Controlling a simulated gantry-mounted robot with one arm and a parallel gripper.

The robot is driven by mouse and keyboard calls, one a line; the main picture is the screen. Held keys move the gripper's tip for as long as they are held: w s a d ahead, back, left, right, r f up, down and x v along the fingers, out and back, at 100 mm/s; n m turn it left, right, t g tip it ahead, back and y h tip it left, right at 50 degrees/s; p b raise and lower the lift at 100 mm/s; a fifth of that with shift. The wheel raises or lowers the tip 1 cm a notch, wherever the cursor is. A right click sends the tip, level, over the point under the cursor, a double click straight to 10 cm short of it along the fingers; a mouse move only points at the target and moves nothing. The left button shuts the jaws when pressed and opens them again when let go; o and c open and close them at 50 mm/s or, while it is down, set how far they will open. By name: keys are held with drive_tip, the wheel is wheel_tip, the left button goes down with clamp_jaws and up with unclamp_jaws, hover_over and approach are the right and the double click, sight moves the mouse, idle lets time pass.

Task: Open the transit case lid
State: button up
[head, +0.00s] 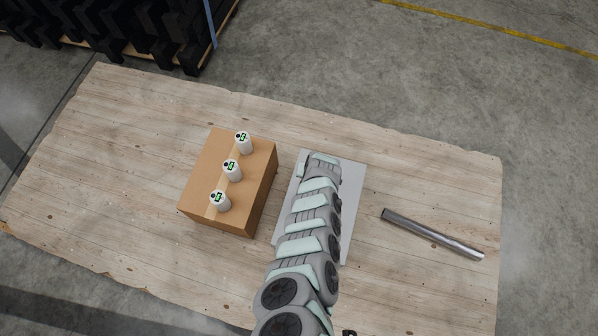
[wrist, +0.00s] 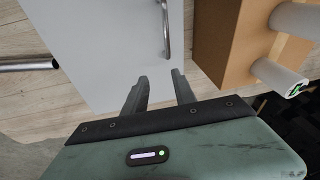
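The transit case appears as a flat pale grey-white top (head: 352,190) on the wooden table, largely covered by my arm in the head view. In the wrist view its pale surface (wrist: 100,45) fills the upper left, with a metal bar handle (wrist: 167,32) near its right edge. My gripper (wrist: 160,77) is open and empty. Its two fingers reach toward the case beside the handle, short of it in the picture; whether they touch the surface I cannot tell. In the head view the fingers are hidden by my arm. The lid looks closed.
A cardboard box (head: 259,190) stands just left of the case, with three white cylinders (head: 233,171) with green displays on top. A metal bar (head: 432,234) lies on the table (head: 430,175) to the right. Black racks (head: 130,25) stand beyond the back left.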

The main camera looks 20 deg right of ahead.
drive_tip(key=s+a+r+m+g+y, duration=0.1)
drive_tip(key=s+a+r+y, duration=0.1)
drive_tip(key=a, duration=0.1)
drive_tip(key=b+x, duration=0.9)
drive_tip(key=x, duration=0.1)
drive_tip(key=shift+s+f, duration=0.15)
drive_tip(key=shift+f, duration=0.15)
clamp_jaws()
idle(1.1)
